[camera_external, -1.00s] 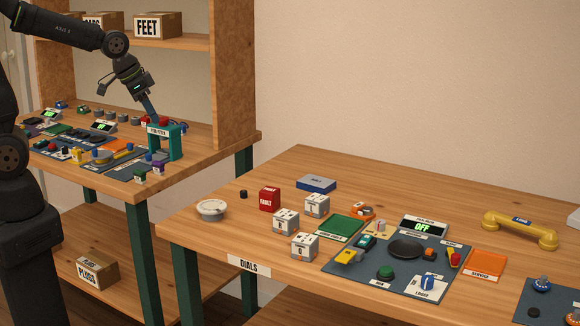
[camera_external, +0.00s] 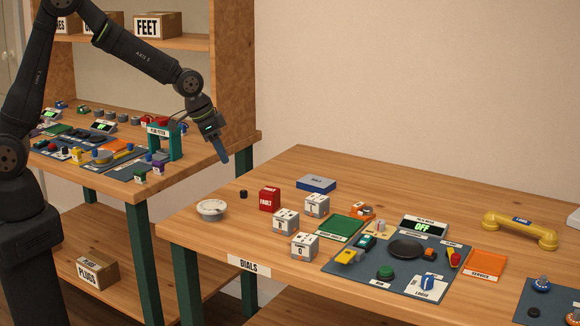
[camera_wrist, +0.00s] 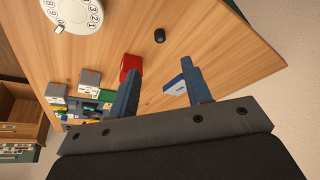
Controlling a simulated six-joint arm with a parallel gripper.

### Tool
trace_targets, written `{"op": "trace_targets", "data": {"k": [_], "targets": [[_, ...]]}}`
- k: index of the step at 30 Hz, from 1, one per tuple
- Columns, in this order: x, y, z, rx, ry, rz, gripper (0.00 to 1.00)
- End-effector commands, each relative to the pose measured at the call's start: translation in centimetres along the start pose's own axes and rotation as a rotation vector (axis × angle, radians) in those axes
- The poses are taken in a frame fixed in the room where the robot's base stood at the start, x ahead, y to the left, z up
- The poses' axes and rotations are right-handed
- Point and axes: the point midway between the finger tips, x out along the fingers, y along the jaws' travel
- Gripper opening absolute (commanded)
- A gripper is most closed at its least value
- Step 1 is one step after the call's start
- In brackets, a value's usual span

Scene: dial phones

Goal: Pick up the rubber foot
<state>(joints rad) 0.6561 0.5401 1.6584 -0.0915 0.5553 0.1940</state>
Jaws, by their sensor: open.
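A small black rubber foot (camera_external: 243,194) stands on the wooden table at its left end, between the white round dial and the red FAULT cube. It also shows in the wrist view (camera_wrist: 159,36) on bare wood, beyond my fingertips and roughly centred between them. My gripper (camera_external: 223,158) is in the air above and behind the foot, near the gap between the two tables, pointing down. In the wrist view my gripper (camera_wrist: 161,76) has its two blue-grey fingers spread apart with nothing between them.
A white dial (camera_external: 212,209) stands left of the foot and a red FAULT cube (camera_external: 269,199) right of it. White cubes (camera_external: 286,221) and a blue box (camera_external: 316,184) stand further right. Bare wood surrounds the foot. The other table (camera_external: 215,160) is at the left.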

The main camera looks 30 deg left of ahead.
Motion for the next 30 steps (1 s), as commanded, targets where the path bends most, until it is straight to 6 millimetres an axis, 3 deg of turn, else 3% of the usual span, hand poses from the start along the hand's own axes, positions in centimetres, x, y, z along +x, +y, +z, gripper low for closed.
{"op": "trace_targets", "data": {"k": [9, 19, 30], "targets": [[5.6, 0.0, 0.1, 0.0, -0.003, 0.0, 0.45], [7.8, 0.0, -0.1, 0.0, -0.001, 0.0, 0.45], [12.1, 0.0, -0.2, 0.0, -0.001, -0.001, 0.45]]}}
